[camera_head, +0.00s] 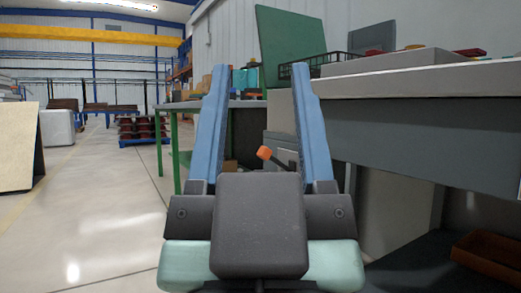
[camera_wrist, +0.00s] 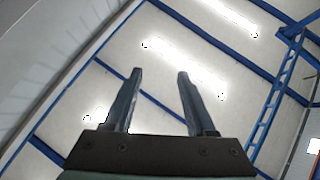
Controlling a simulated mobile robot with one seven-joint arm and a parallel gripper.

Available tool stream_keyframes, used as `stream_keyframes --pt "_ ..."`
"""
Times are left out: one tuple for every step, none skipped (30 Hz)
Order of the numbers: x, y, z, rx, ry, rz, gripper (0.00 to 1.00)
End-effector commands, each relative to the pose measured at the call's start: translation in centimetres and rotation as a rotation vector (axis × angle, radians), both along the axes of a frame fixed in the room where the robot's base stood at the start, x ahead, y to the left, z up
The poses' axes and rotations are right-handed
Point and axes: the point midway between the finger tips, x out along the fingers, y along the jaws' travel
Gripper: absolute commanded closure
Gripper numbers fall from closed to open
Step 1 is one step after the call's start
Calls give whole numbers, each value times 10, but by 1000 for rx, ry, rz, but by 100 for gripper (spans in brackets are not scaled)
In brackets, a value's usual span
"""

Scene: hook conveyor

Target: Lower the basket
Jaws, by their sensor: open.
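My gripper (camera_head: 258,68) is in the middle of the head view, its two blue fingers spread apart with nothing between them. In the wrist view my gripper (camera_wrist: 160,73) is also open and points up toward the ceiling. A dark wire basket (camera_head: 328,59) shows behind and right of the right fingertip, near the counter; I cannot tell what it rests on. A lever with an orange tip (camera_head: 264,153) shows between the fingers, beyond them; its lower part is hidden by my gripper. No basket shows in the wrist view.
A long grey counter (camera_head: 430,82) with several coloured items runs along the right. A table with green legs (camera_head: 175,150) stands behind my gripper. A brown tray (camera_head: 490,255) sits low at the right. The floor (camera_head: 90,215) at left is mostly open, with a tan board (camera_head: 20,145) at its edge.

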Motion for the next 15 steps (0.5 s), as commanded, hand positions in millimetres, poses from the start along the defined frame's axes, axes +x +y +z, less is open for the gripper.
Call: stream_keyframes --pt "0 0 6 0 0 0 55" --pt "0 0 10 0 0 0 61" --pt "0 0 16 0 0 0 68" --pt "0 0 21 0 0 0 73" --pt "0 0 27 0 0 0 79" --pt "0 0 36 0 0 0 86" --pt "0 0 44 1 0 1 91" --pt "0 0 52 1 0 1 97" --pt "0 0 64 1 0 1 100" --pt "0 0 74 1 -1 1 100" --pt "0 0 84 1 -1 1 100" --pt "0 0 98 1 -1 1 100" --pt "0 0 108 1 -1 1 100" --pt "0 0 119 1 -1 1 100" --pt "0 0 133 1 -1 1 100"
